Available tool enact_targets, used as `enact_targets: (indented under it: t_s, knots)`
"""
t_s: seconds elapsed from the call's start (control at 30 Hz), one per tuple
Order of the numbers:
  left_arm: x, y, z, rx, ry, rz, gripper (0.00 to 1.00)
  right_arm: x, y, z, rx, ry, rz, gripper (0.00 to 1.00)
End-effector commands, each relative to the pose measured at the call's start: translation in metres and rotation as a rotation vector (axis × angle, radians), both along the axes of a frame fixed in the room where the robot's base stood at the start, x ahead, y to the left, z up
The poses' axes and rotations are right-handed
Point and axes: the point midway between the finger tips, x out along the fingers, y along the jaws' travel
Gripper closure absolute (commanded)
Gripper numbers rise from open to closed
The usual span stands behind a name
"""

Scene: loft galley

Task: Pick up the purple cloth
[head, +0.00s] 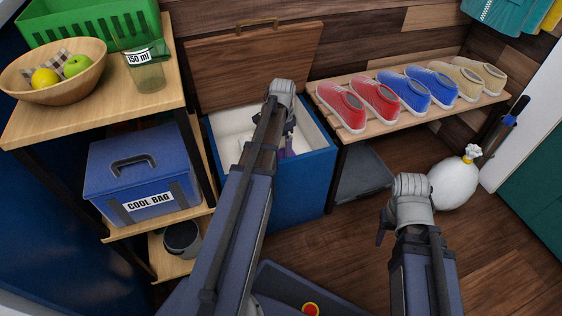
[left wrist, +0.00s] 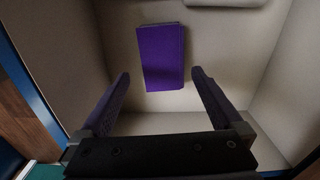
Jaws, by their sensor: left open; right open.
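The purple cloth (left wrist: 161,57) lies flat as a folded rectangle on the cream floor of the blue chest (head: 317,175), in the left wrist view. My left gripper (left wrist: 160,76) is open above it. Its two fingers are spread to either side of the cloth's near end, with nothing between them. In the head view my left gripper (head: 288,142) reaches down into the chest and is largely hidden by my own arm. My right gripper (head: 384,232) is open, low over the floor at the right, and mostly hidden behind its wrist.
The chest's wooden lid (head: 250,62) stands open behind. A shelf unit (head: 110,110) with a blue cool bag (head: 140,170) stands close on the left. A shoe rack (head: 340,133) holding several shoes is on the right. A white sack (head: 453,184) stands on the floor.

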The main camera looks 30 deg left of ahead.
Motion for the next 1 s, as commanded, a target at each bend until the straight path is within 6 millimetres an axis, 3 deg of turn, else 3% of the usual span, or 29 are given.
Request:
enact_targets:
  t_s: [0.03,0.37,0.73,1.0]
  knots:
    - [0.0,0.0,-0.008,0.0,0.0,0.0,0.0,0.0,0.0,-0.008,0.0,0.0,0.0,0.5]
    - [0.0,0.001,-0.016,0.0,0.0,0.001,0.0,0.0,0.0,-0.016,0.0,-0.001,0.0,0.5]
    - [0.0,0.006,-0.058,0.0,0.0,0.0,0.0,0.001,0.0,-0.059,0.001,-0.003,0.0,0.5]
    - [0.0,0.006,-0.059,0.0,0.0,0.0,0.0,0.001,0.0,-0.059,0.001,-0.004,0.0,0.5]
